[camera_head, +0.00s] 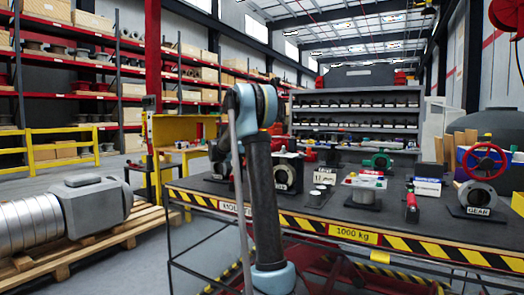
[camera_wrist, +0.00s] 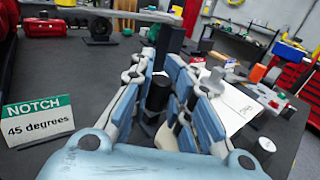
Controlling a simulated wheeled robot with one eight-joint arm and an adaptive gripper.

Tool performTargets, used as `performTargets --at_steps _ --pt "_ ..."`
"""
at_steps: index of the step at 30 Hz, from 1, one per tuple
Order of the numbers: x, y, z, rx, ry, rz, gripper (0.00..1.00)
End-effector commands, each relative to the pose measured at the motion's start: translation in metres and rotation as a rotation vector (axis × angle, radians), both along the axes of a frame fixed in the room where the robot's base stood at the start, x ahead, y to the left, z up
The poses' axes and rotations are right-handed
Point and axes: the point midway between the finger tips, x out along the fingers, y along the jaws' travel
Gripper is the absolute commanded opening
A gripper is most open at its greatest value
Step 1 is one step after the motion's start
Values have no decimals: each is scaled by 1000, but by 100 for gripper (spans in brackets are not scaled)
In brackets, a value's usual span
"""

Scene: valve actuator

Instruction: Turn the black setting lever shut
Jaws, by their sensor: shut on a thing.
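In the wrist view, my gripper (camera_wrist: 162,62) has its blue-padded fingers closed around a dark upright piece, the black setting lever (camera_wrist: 171,40), whose top shows above the fingertips. A black cylindrical part (camera_wrist: 157,94) stands between the fingers, nearer the camera. The lever's lower end and its mount are largely hidden by the fingers. A green and white sign (camera_wrist: 38,118) to the left reads "NOTCH 45 degrees". In the head view my arm hides the lever, and I cannot make out the fingers there.
The dark bench (camera_head: 330,213) has a striped edge marked 1000 kg. A gear valve with a red wheel (camera_head: 483,165) and a green valve (camera_head: 378,162) stand on its right. In the wrist view, a white panel (camera_wrist: 222,108) and small parts lie right of the fingers.

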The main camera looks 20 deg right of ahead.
Motion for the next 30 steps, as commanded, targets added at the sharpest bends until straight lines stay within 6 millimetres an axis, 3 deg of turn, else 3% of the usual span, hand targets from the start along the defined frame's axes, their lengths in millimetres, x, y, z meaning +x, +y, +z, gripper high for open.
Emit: performTargets --at_steps 18,19,21,30 --pt "7 -1 2 -3 0 10 0" --pt "7 -1 2 -3 0 10 21" --pt "7 -1 2 -3 0 8 37" --pt "4 -2 1 -1 0 4 38"
